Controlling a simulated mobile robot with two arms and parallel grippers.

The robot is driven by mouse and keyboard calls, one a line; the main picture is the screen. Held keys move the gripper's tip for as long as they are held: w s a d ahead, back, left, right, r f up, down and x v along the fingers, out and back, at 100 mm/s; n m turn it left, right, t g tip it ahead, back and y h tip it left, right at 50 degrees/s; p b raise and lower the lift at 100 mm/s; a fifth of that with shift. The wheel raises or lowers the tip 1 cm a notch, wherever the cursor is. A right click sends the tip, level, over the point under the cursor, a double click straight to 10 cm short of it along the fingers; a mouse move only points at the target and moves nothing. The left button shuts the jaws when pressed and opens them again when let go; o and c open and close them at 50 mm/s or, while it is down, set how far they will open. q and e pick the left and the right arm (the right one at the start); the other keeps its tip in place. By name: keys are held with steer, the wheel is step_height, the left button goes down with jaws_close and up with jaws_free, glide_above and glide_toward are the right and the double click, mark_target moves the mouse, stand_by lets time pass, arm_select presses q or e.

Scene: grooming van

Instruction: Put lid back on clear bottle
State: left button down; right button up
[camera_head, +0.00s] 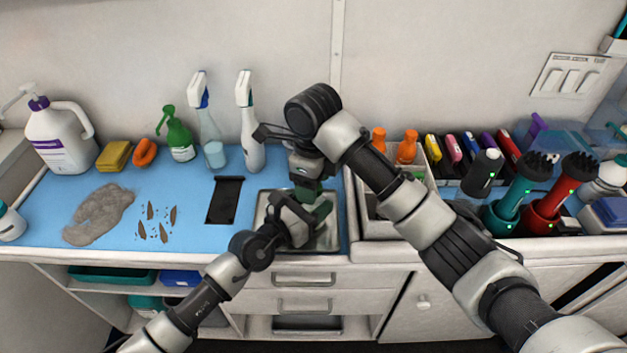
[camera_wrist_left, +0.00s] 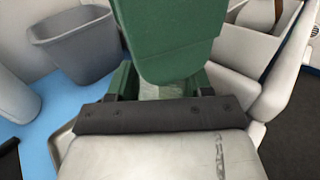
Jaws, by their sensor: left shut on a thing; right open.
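My left gripper (camera_head: 308,213) is low over the metal tray. In the left wrist view its green fingers (camera_wrist_left: 162,88) are closed around a pale, see-through thing (camera_wrist_left: 165,91), mostly hidden; I cannot tell whether it is the clear bottle or the lid. My right gripper (camera_head: 306,185) is directly above the left one, pointing down, its jaws largely hidden. A big green block (camera_wrist_left: 168,35) hangs close above the left fingers in the left wrist view. A clear spray bottle (camera_head: 212,153) with a white-and-blue trigger head stands at the back of the blue mat.
The metal tray (camera_head: 264,236) lies under both grippers. A white spray bottle (camera_head: 251,145) and a black flat piece (camera_head: 225,202) are left of them. A pale caddy (camera_head: 372,222) stands close right. A grey tapered shape (camera_wrist_left: 80,45) shows in the left wrist view.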

steer(key=shift+r, duration=2.25)
steer(key=shift+c, duration=0.3)
